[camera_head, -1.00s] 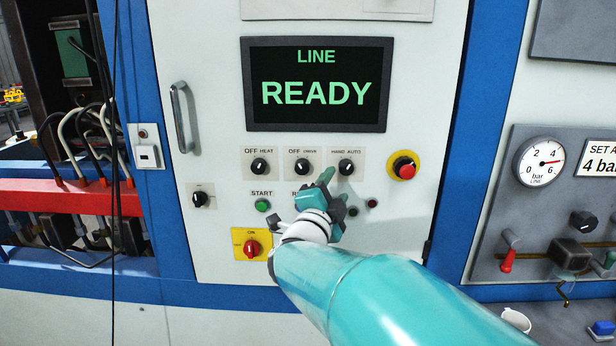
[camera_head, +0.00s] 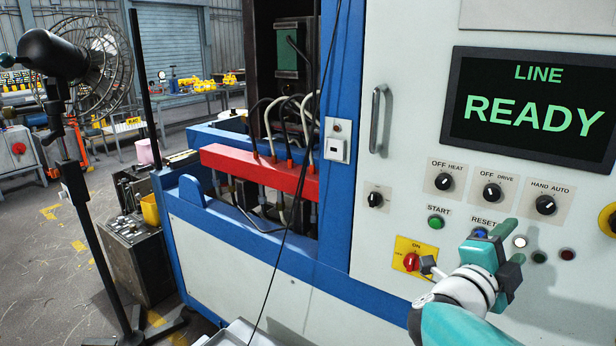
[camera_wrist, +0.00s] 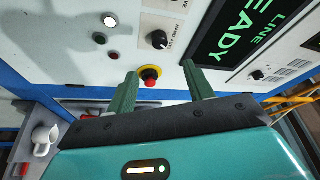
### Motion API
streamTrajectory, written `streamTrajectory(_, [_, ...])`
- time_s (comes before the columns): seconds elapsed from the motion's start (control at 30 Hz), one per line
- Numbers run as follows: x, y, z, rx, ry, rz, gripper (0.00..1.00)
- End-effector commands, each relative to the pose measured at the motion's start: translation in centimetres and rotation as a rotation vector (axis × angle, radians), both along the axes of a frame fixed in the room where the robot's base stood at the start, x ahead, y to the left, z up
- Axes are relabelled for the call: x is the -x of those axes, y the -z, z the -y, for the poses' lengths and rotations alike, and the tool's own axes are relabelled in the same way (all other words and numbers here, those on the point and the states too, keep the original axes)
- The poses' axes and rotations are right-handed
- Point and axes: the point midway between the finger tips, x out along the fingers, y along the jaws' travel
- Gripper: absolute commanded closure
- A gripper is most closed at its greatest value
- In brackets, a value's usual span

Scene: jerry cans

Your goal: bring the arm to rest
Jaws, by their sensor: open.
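My gripper (camera_head: 500,240) is in front of the white control panel (camera_head: 410,145), at the lower right of the head view. It is turquoise with green fingers. In the wrist view the two fingers (camera_wrist: 160,92) are apart with nothing held between them. Beyond them shows the red emergency button on its yellow ring (camera_wrist: 150,78). I cannot tell the exact gap between the fingertips and the panel. The screen (camera_head: 535,105) reads LINE READY. A white lamp or button (camera_head: 520,242) is lit beside my gripper.
A metal door handle (camera_head: 377,118), knobs and the red switch on a yellow plate (camera_head: 412,262) stick out from the panel. A red bar (camera_head: 262,170) with cables is at its left. A fan on a stand (camera_head: 90,75) stands far left. A white mug (camera_wrist: 45,138) shows in the wrist view.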

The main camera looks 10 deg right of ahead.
Motion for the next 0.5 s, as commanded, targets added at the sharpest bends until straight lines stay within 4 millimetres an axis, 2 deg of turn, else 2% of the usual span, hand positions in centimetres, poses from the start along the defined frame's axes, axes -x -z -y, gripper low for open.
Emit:
streamTrajectory(0.13, [-1.5,-0.1,-1.0,-0.004,-0.080,-0.031,0.48])
streamTrajectory(0.23, [-4.2,0.0,-3.4,-0.006,-0.234,-0.105,0.48])
streamTrajectory(0.37, [-8.0,0.6,-8.7,0.013,-0.508,-0.265,0.48])
streamTrajectory(0.4, [-8.8,1.0,-10.5,0.022,-0.591,-0.324,0.48])
streamTrajectory(0.5, [-10.0,2.3,-15.1,0.058,-0.785,-0.481,0.48])
